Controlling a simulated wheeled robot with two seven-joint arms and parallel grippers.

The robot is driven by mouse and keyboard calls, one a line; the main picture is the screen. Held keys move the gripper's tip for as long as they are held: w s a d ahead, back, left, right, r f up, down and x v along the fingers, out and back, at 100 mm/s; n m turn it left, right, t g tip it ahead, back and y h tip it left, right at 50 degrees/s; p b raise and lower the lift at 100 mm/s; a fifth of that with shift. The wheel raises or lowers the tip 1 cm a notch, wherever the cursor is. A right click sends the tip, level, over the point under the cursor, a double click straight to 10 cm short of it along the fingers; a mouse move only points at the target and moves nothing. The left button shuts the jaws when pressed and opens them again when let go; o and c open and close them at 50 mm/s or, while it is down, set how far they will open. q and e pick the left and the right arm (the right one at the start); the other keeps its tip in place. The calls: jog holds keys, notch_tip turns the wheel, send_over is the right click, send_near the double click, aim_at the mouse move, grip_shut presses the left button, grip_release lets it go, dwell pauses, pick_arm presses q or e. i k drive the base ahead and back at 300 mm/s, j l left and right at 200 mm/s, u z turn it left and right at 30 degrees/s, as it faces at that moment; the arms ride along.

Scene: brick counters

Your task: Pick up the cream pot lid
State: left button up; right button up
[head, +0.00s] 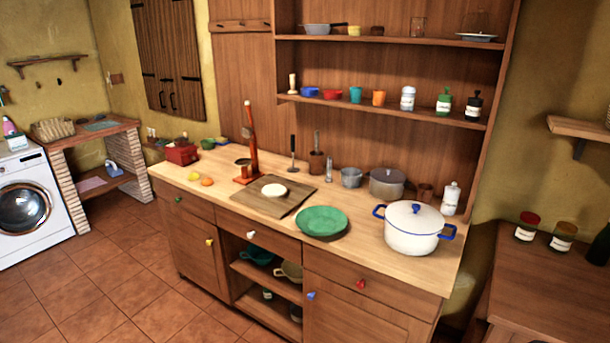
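A large white or cream pot (411,238) with blue side handles stands at the right end of the wooden counter.
A green plate (322,222) lies left of the pot. A grey lidded pot (387,184), a small metal pot (351,178) and a white shaker (451,194) stand behind. A cutting board (287,206) bears a pale round item (273,190). Shelves (390,110) rise behind the counter.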

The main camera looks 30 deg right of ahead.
aim_at(416, 217)
jog(key=z, duration=1.8)
